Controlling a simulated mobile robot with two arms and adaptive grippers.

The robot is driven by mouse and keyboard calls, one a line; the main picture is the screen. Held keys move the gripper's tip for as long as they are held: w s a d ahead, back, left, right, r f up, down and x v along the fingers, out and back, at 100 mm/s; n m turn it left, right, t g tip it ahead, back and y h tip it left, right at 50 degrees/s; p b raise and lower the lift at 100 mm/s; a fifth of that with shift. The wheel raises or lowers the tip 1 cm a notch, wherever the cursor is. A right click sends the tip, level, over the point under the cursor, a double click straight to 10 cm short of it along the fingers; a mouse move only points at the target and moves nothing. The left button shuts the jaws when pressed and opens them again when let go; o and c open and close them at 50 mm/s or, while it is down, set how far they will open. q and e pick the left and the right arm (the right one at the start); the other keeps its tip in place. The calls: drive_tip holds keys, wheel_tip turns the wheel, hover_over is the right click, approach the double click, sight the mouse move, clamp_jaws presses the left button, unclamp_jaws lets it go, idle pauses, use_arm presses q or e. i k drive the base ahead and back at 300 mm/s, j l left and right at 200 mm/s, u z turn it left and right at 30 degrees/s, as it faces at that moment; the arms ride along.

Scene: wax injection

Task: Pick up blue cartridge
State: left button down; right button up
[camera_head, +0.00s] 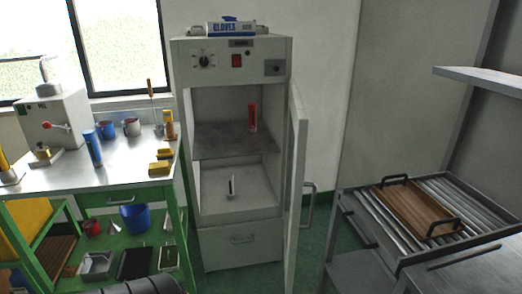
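A blue cartridge (93,149) stands upright, slightly tilted in the picture, on the metal top of the green workbench (120,173). It is near the middle of the bench, in front of a blue mug (106,129). Nothing hides it. Neither of my grippers is in view. A dark ribbed part at the bottom edge may be mine.
A wax injector (62,117) stands left of the cartridge; yellow blocks (160,168) lie right. An open cabinet (237,215) holds a red cartridge (253,118); its door (296,165) swings forward. A rack with a wooden tray (412,205) stands at right.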

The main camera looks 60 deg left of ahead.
sight(91, 142)
drive_tip(key=u, duration=2)
drive_tip(key=i+u, duration=0.25)
drive_tip(key=i, duration=0.75)
